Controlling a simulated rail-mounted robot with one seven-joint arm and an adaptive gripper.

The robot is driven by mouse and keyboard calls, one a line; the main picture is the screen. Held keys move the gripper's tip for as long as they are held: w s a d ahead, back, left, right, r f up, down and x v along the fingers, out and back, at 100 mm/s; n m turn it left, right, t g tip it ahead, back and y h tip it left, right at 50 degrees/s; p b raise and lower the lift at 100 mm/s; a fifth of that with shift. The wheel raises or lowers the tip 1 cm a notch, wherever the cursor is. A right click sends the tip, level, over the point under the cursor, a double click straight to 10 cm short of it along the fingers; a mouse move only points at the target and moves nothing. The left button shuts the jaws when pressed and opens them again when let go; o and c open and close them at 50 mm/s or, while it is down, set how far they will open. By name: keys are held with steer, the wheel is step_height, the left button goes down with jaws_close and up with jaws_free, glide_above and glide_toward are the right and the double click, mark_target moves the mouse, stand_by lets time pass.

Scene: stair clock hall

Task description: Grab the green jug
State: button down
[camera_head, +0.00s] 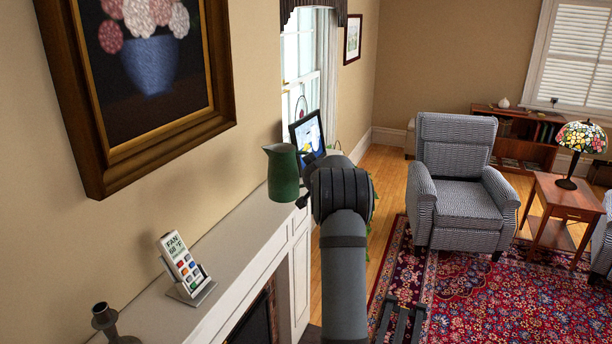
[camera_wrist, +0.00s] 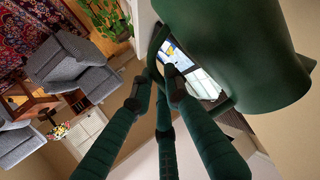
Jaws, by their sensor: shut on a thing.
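The green jug (camera_head: 283,172) is upright at the far end of the white mantel (camera_head: 240,232) in the head view. Whether its base touches the mantel is hard to tell. My gripper (camera_head: 304,191) is at the jug's right side, mostly hidden behind my own wrist. In the wrist view the jug (camera_wrist: 240,50) fills the upper right. The fingers of my gripper (camera_wrist: 162,85) are closed together around the jug's dark handle (camera_wrist: 156,48).
A tablet or small framed picture (camera_head: 308,137) stands just behind the jug. A remote in a holder (camera_head: 184,268) and a dark candlestick (camera_head: 108,322) are nearer on the mantel. A framed painting (camera_head: 217,60) hangs above. The mantel between remote and jug is clear.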

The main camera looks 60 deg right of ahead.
steer(key=shift+s+d+r+p, duration=0.1)
steer(key=shift+s+r+p, duration=0.15)
steer(key=shift+s+r, duration=0.25)
steer(key=shift+s+d+r+p, duration=0.15)
steer(key=shift+s+r+p, duration=0.2)
steer(key=shift+s, duration=0.4)
steer(key=shift+s+d+r+p, duration=0.1)
steer(key=shift+s+r+p, duration=0.1)
steer(key=shift+s+r, duration=0.3)
steer(key=shift+s+f, duration=0.1)
steer(key=shift+s, duration=0.05)
